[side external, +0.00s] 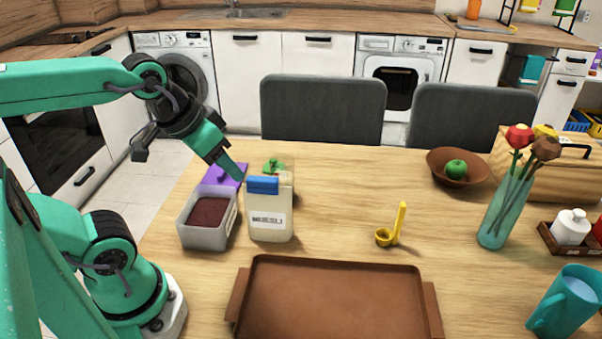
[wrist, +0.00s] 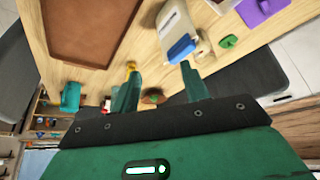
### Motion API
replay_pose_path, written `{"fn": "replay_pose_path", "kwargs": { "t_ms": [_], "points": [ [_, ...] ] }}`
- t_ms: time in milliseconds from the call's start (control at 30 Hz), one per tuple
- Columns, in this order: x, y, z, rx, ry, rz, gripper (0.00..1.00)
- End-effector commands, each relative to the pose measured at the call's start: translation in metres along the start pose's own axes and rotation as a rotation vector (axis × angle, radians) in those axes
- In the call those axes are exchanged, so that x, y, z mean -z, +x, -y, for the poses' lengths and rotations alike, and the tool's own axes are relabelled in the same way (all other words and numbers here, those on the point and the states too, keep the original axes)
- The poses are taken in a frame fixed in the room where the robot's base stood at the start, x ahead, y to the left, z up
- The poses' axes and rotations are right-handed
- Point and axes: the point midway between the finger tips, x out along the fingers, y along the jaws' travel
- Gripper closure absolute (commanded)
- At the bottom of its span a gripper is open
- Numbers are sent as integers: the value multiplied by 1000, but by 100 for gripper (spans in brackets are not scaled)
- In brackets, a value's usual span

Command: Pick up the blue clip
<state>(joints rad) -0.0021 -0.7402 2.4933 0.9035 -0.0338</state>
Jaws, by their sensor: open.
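The blue clip (side external: 262,185) sits across the top of a pale bag (side external: 270,222) with a printed label, which stands upright on the table. In the wrist view the blue clip (wrist: 181,48) shows at the end of the bag (wrist: 176,22), just beyond the right fingertip. My gripper (side external: 238,175) is close to the clip, up and to its left in the side view. In the wrist view my gripper (wrist: 160,74) has its two fingers apart with nothing held between them. I cannot tell whether a finger touches the clip.
A grey container (side external: 185,233) with dark red contents stands left of the bag. A purple item (side external: 224,175) and a green item (side external: 273,166) are behind. A brown tray (side external: 330,264) lies in front. A yellow scoop (side external: 384,237) is to the right, with clear table around it.

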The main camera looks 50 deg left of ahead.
Motion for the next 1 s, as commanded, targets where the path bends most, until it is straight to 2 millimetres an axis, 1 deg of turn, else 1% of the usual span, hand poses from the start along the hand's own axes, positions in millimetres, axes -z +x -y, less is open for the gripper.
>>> {"fn": "replay_pose_path", "kwargs": {
  "t_ms": [167, 267, 667, 1000],
  "points": [
    [5, 2, 2, 8, -134, 31, 55],
    [10, 4, 4, 16, -255, 55, 55],
    [30, 18, 13, 99, -845, 162, 55],
    [47, 33, 23, 220, -1349, 225, 55]
  ]
}}
